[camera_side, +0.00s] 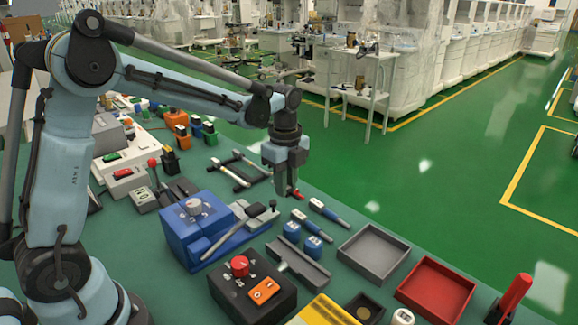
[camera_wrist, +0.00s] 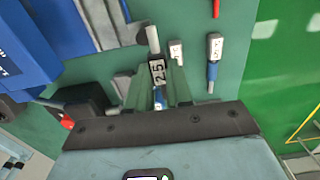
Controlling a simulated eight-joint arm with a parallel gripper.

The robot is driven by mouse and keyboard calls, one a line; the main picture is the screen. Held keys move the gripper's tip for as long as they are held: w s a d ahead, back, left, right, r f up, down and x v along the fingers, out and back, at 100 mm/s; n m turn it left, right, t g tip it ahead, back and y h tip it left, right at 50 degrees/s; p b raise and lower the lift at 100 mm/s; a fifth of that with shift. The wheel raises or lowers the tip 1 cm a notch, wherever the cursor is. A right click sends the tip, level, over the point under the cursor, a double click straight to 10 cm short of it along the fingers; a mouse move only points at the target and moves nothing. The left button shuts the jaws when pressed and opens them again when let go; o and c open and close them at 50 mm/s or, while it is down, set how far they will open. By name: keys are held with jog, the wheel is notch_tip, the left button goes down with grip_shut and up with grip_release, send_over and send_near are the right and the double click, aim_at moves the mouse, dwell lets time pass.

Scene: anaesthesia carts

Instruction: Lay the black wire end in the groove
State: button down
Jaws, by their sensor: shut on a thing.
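My gripper (camera_side: 284,192) is above the green bench, right of the blue block. In the wrist view my gripper (camera_wrist: 162,80) is shut on a small piece (camera_wrist: 157,72) marked 2.5, with a pale rod end above the label and blue below it. I cannot make out the black wire end for sure. The groove is not clear either. The blue block (camera_side: 180,236) has a grey metal channel beside it, and a grey trough-like piece (camera_side: 307,271) lies in front. The fingers hide part of the held piece.
A black box (camera_side: 226,290) with a red knob stands in front. Grey (camera_side: 345,255) and red (camera_side: 407,294) trays sit at right. Grey bars (camera_side: 228,173) lie behind.

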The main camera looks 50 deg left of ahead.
jog(key=s+d+r, duration=0.1)
jog(key=d+r, duration=0.1)
jog(key=d, duration=0.2)
send_over(244, 216)
jog(key=shift+a+f, duration=0.1)
jog(key=shift+f, duration=0.85)
jog(key=shift+w, duration=0.1)
jog(key=shift+f, duration=0.15)
jog(key=shift+f, duration=2.65)
